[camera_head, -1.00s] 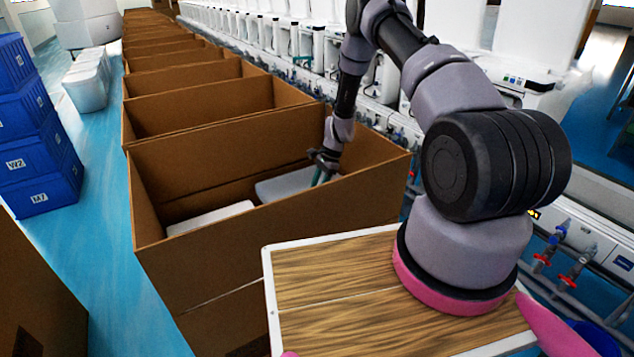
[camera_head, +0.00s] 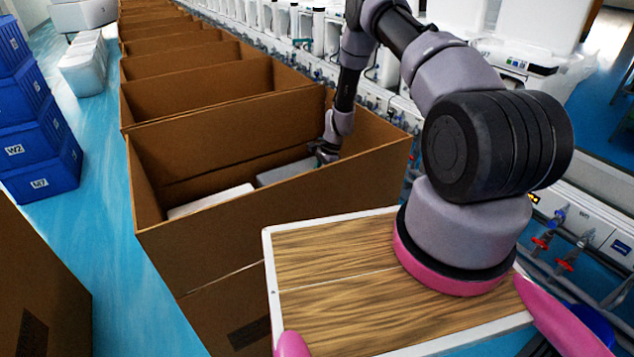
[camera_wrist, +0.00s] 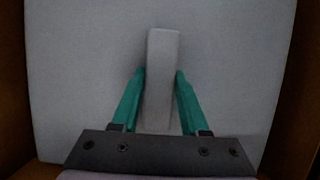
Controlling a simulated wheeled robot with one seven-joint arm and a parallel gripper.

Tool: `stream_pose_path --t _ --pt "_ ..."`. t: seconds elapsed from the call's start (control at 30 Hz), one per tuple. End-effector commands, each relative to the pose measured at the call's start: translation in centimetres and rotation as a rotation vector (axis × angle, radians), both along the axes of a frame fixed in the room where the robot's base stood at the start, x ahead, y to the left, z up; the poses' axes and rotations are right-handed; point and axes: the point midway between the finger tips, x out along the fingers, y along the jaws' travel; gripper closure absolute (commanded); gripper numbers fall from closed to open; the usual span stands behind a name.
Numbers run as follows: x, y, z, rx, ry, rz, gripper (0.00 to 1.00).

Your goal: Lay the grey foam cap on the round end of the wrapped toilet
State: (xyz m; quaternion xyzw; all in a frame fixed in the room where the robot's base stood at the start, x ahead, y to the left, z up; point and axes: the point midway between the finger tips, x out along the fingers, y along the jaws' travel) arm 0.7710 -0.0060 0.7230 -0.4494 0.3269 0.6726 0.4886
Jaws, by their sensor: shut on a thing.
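The grey foam cap (camera_head: 287,171) is inside the nearest cardboard box, at the right of its inside, partly hidden by the box's front wall. In the wrist view it is a broad flat slab (camera_wrist: 85,70) with a raised ridge (camera_wrist: 162,80) in the middle. My gripper (camera_wrist: 160,92) has its green fingers shut on both sides of that ridge. In the head view my gripper (camera_head: 326,152) is low in the box, its fingers hidden. A pale flat-topped block (camera_head: 211,201) lies to the left; I cannot tell whether it is part of the wrapped toilet. What lies under the cap is hidden.
The cardboard box (camera_head: 205,245) has high walls close around my gripper. More open boxes (camera_head: 200,95) line up behind it. Blue crates (camera_head: 40,150) are stacked at the left. A test line with white fixtures (camera_head: 530,62) runs along the right.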

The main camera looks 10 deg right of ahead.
Motion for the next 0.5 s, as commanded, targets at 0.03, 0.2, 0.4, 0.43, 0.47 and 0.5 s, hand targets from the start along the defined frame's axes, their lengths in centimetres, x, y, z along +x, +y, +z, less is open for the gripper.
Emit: stream_pose_path --t 0.03,0.2,0.4,0.43,0.47,0.5 --pt "0.02 0.01 0.02 0.0 0.0 0.0 1.0" --pt "-0.01 0.08 -0.09 0.0 0.0 0.0 1.0" --pt "-0.07 0.29 -0.4 0.0 0.0 0.0 1.0" --pt "-0.07 0.32 -0.44 0.0 0.0 0.0 1.0" --pt "-0.08 0.35 -0.49 0.0 0.0 0.0 1.0" --pt "-0.1 0.39 -0.56 0.0 0.0 0.001 1.0"
